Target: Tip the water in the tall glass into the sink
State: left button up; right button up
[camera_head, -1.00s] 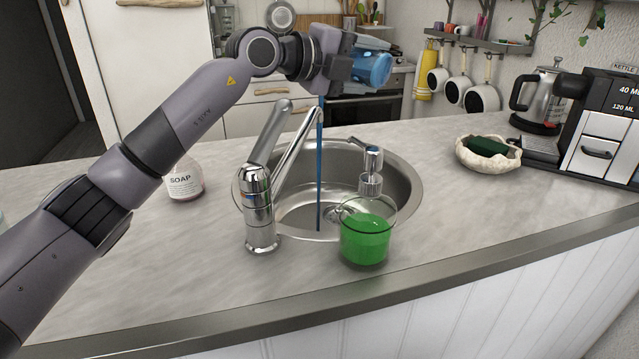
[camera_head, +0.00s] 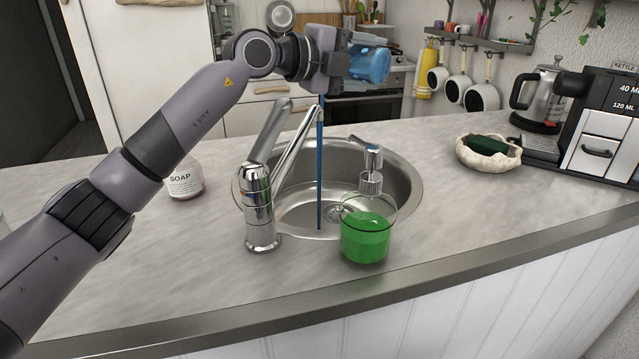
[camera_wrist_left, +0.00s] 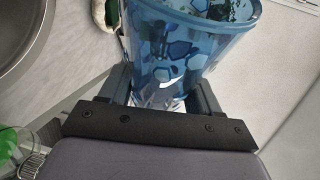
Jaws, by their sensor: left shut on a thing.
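My left gripper (camera_head: 345,62) is shut on a blue patterned tall glass (camera_head: 371,65) and holds it high above the counter. The glass lies about on its side, its far end to the right. In the left wrist view the glass (camera_wrist_left: 180,50) sits between the fingers of the gripper (camera_wrist_left: 160,92). The steel sink (camera_head: 408,190) is below; its rim also shows in the left wrist view (camera_wrist_left: 38,35). A thin blue vertical stream (camera_head: 319,175) runs down into the sink beside the tap spout. Its source is unclear, and the water inside the glass cannot be made out. My right gripper is out of view.
A chrome tap (camera_head: 260,205) stands at the sink's near left edge. A green soap dispenser (camera_head: 366,238) stands at its near rim. The front counter is clear.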

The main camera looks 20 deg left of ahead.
pick_arm(q)
jog(key=shift+n, duration=0.3)
